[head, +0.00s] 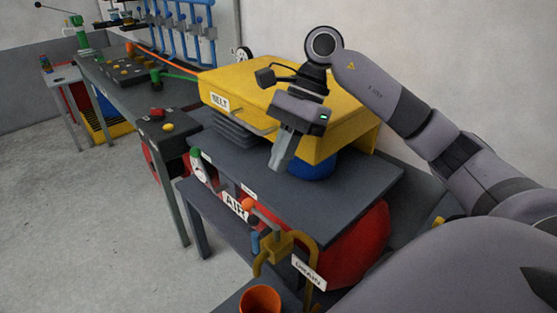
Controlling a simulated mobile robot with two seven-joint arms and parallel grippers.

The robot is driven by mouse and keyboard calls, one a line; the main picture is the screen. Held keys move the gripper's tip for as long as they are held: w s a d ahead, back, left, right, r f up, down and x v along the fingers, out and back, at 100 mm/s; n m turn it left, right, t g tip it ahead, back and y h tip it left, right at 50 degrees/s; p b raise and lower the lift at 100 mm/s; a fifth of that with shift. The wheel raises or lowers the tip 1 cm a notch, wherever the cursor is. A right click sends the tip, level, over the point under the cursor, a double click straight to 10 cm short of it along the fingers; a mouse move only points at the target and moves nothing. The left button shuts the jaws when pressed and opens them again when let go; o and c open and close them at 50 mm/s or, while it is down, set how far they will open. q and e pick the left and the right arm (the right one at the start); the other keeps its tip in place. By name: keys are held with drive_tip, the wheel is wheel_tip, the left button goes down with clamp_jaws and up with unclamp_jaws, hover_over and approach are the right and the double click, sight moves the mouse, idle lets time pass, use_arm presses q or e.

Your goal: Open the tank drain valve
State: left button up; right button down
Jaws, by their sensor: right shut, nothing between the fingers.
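The drain valve (279,244) is a yellow-brown block on a bent pipe at the lower middle of the head view, beside a white DRAIN sign (308,272). The red tank (362,246), with an AIR sign (235,205), lies under a dark bench top. My right gripper (280,164) points down over that bench top, in front of the yellow belt housing. It is shut and empty, above and apart from the valve and lever. My left gripper is not in view.
The yellow BELT housing (222,102) and a blue round part (312,170) stand on the dark bench top (232,161). An orange cup (260,299) stands below the valve. Open floor lies at left.

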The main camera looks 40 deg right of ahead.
drive_tip(key=x, duration=0.7)
drive_tip(key=shift+a+f+p, duration=0.25)
drive_tip(key=shift+f+p, duration=0.1)
drive_tip(key=shift+s, duration=0.1)
